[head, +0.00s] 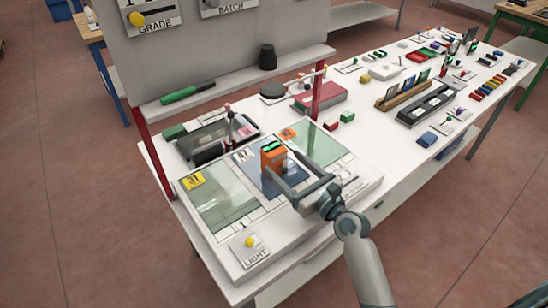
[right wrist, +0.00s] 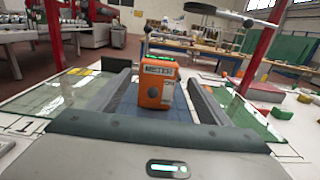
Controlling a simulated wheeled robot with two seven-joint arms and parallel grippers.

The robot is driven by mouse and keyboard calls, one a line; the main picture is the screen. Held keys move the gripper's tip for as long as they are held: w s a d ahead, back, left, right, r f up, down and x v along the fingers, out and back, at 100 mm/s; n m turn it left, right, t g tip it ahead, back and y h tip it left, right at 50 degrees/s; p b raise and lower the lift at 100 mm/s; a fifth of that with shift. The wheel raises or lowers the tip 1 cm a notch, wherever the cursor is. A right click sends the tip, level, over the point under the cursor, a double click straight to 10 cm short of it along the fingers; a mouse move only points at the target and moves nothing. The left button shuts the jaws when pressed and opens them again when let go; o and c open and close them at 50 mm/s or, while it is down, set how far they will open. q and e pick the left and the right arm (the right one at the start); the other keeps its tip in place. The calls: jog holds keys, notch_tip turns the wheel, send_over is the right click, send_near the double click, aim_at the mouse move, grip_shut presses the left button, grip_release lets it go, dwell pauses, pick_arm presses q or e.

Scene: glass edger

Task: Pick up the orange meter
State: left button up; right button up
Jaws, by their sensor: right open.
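The orange meter (head: 273,156) stands upright on the blue middle panel of the white light table in the head view. Its top has a green display. In the right wrist view the orange meter (right wrist: 157,84) stands straight ahead, between the two fingers. My right gripper (head: 277,175) is open, with its fingers reaching toward the meter from the front right. The wrist view shows a gap between the meter and each finger (right wrist: 160,90). I cannot tell exactly how far the fingertips reach past it. My left gripper does not show.
Glass sheets (head: 226,207) lie on the panel's left and right parts. A yellow-knobbed light switch (head: 250,246) is at the front. Many small items fill the bench to the right.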

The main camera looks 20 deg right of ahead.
aim_at(280, 159)
jog(key=shift+w+a, duration=0.15)
jog(key=shift+w, duration=0.2)
jog(key=shift+w+a+r, duration=0.1)
jog(key=shift+w+a, duration=0.05)
jog(key=shift+w, duration=0.15)
jog(key=p+x, duration=0.1)
jog(key=x, duration=0.2)
jog(key=shift+w+a+p, duration=0.25)
jog(key=shift+w+p, duration=0.05)
jog(key=shift+w, duration=0.05)
jog(key=shift+w+a, duration=0.1)
jog(key=shift+w, duration=0.25)
jog(key=c, duration=1.4)
jog(key=shift+r, duration=0.1)
